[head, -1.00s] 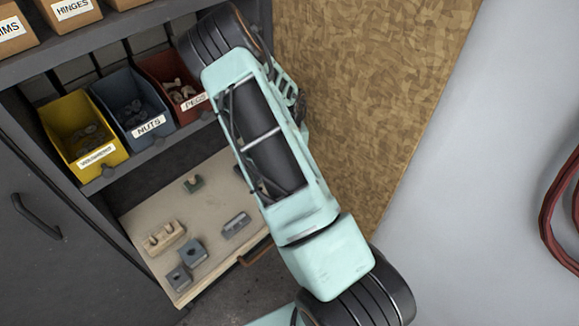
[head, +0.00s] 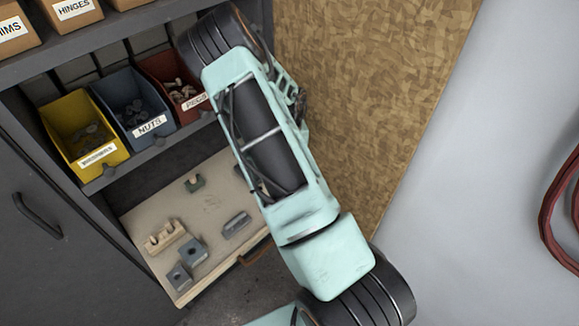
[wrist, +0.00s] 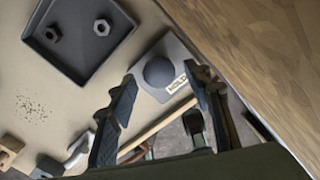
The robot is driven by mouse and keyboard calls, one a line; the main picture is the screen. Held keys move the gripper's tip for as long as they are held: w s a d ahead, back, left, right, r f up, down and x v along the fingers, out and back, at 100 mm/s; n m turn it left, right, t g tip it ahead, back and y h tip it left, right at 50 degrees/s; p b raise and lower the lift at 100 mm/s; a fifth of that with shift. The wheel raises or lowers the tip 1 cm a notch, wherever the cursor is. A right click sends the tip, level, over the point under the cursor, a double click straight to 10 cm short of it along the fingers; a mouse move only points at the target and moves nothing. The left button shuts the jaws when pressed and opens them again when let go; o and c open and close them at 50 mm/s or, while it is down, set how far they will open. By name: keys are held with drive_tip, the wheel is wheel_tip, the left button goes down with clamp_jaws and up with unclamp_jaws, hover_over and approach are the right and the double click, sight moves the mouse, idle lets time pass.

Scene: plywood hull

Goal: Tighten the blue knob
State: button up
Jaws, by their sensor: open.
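In the wrist view a dark grey-blue rounded knob (wrist: 160,71) sits on a pale grey plate (wrist: 183,62) with a partly readable label. It is the only knob I see, and its blue is weak in this light. My gripper (wrist: 159,76) is open, with one finger on each side of the knob in the picture. I cannot tell how far the fingertips are from it, and no contact is clear. In the head view my arm hides the knob and most of the gripper.
A dark tray (wrist: 64,62) with two nuts lies left of the knob. A wooden panel (wrist: 262,50) rises close on the right. The pull-out board (head: 213,207) holds several small blocks. Yellow (head: 95,153), blue (head: 124,92) and red (head: 163,68) bins stand above it.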

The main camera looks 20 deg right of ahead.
wheel_tip(320, 180, up, 12)
idle(0.4)
drive_tip(key=shift+f, duration=0.15)
